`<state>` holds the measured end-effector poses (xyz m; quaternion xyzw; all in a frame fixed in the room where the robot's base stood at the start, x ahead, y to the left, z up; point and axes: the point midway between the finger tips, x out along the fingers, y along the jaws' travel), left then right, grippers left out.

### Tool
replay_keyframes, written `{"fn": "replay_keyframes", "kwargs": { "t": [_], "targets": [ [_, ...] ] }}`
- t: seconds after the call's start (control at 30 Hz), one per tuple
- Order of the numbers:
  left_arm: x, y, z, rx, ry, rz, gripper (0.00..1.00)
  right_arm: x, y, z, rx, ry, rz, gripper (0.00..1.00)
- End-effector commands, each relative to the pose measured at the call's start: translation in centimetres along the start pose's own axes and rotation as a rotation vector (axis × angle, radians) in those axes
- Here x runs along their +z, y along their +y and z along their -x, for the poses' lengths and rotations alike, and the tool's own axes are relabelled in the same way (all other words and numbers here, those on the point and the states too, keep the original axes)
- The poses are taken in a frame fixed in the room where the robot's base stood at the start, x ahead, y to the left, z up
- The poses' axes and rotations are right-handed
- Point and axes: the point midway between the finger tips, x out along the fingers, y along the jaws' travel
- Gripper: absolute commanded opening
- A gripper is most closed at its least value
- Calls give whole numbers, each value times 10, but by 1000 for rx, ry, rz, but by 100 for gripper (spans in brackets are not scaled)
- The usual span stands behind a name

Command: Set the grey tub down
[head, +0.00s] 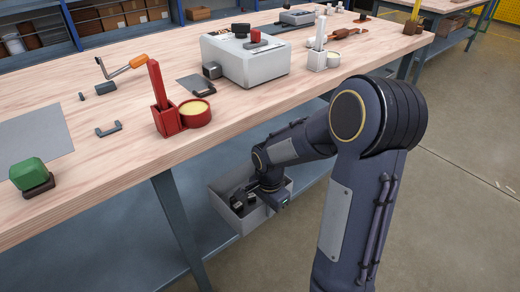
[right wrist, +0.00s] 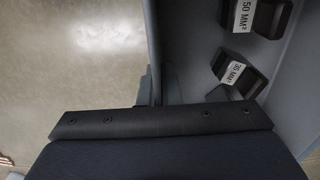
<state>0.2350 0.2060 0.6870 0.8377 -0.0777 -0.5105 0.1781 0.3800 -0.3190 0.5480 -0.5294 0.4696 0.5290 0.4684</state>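The grey tub (head: 224,213) is below the front edge of the workbench, level and open at the top. My right gripper (head: 272,199) reaches down to the tub's near right wall and appears shut on it. In the right wrist view the tub's wall (right wrist: 153,45) runs down between the fingers, which are mostly hidden by the gripper body. Dark blocks (head: 238,203) lie inside the tub; their white labels, such as one on a block (right wrist: 240,75), show in the right wrist view. I cannot tell whether the tub's base touches the lower shelf. My left gripper is out of view.
The wooden workbench (head: 110,190) carries a red holder (head: 166,118), a white machine (head: 245,65), a green-topped block (head: 28,173) and a grey mat (head: 35,135). A blue-grey lower shelf (head: 180,255) and table leg (head: 180,225) are close to the tub. Floor at right is clear.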

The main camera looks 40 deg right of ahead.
Motion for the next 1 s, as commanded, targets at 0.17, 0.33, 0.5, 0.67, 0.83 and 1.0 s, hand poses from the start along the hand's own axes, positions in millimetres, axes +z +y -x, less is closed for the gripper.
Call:
{"fn": "replay_keyframes", "kwargs": {
  "t": [0.17,0.33,0.5,0.67,0.83,1.0],
  "targets": [
    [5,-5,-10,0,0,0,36,-6,-3,-11,-5,-1,-44,0],
    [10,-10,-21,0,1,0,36,-23,-28,-26,-5,0,-48,0],
    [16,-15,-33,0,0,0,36,-43,-58,-43,-6,-1,-46,0],
    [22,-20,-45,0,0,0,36,-59,-83,-65,-4,-1,-44,0],
    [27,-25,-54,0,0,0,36,-70,-100,-88,-5,-1,-44,0],
    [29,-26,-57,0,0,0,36,-74,-108,-96,-6,-1,-41,0]
  ]
}}
